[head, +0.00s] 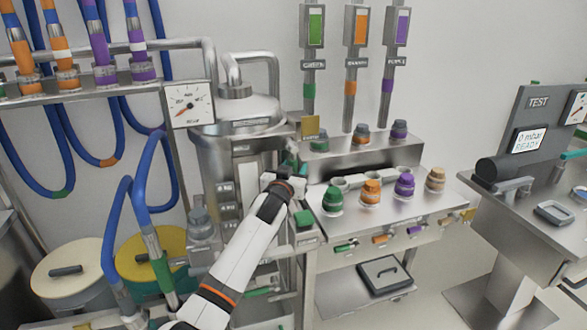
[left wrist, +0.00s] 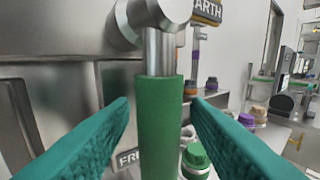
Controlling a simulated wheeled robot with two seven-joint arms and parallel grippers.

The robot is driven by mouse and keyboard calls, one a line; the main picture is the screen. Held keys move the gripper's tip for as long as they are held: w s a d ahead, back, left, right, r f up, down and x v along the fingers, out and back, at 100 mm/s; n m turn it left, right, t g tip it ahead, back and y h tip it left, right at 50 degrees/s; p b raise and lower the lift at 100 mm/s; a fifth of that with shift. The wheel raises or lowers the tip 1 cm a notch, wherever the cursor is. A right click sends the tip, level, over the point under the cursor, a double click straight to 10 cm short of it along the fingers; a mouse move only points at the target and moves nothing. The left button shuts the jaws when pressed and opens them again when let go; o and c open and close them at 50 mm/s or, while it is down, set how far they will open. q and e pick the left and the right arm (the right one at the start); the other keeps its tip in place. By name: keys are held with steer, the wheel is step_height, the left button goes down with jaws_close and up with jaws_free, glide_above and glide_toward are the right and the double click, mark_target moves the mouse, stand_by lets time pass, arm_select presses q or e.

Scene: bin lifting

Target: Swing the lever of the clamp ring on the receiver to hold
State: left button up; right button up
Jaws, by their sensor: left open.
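The receiver (head: 215,160) is a tall steel vessel with a domed lid and a pipe on top, at the centre left of the head view. My left arm reaches up to its right side, and my left gripper (head: 292,168) is there. In the left wrist view my left gripper (left wrist: 160,102) has its teal fingers open, one on each side of a green-sleeved upright handle (left wrist: 160,130). Gaps show between the handle and both fingers. The handle hangs from a round metal pivot (left wrist: 160,12). In the head view my gripper hides the handle. My right gripper is not in view.
A steel bench (head: 400,207) with green, orange and purple caps stands right of the receiver. A label starting "FRE" (left wrist: 128,160) is partly hidden behind the handle. A test stand (head: 535,190) is at far right, and blue hoses (head: 150,180) hang at left.

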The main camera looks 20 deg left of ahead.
arm_select(q)
steer(key=shift+w, duration=0.1)
steer(key=shift+c, duration=0.3)
jaws_close()
